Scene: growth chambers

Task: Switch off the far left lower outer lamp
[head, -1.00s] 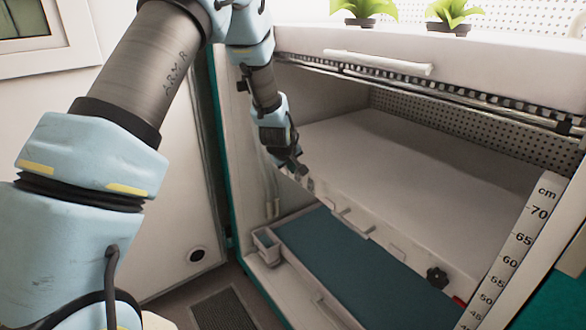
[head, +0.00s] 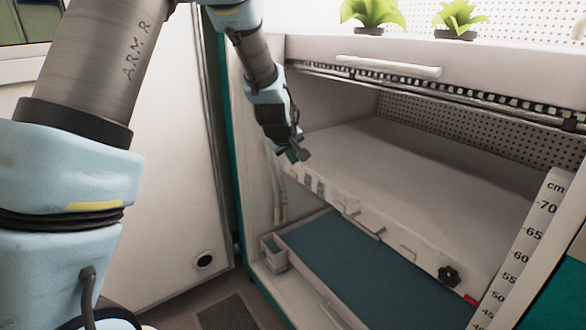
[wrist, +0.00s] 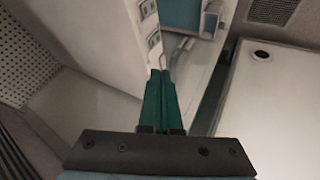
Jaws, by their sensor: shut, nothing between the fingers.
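In the head view the middle shelf (head: 400,215) has a pale front edge with small rocker switches (head: 320,187) near its left end. The switches also show on the panel edge in the wrist view (wrist: 154,40). I cannot make out their on or off positions, and no lit lamp is clearly visible. My gripper (head: 300,154) is just above the shelf's left front corner, apart from the switches. In the wrist view its green fingers (wrist: 161,80) are closed together, empty, with their tips close below the switch row in the picture.
A black knob (head: 449,275) sits at the right of the shelf's front edge. Below is a teal-floored bay (head: 370,265) with a small bin (head: 272,253) at its left. A ruler strip (head: 523,250) stands at right. Potted plants (head: 372,14) stand on top.

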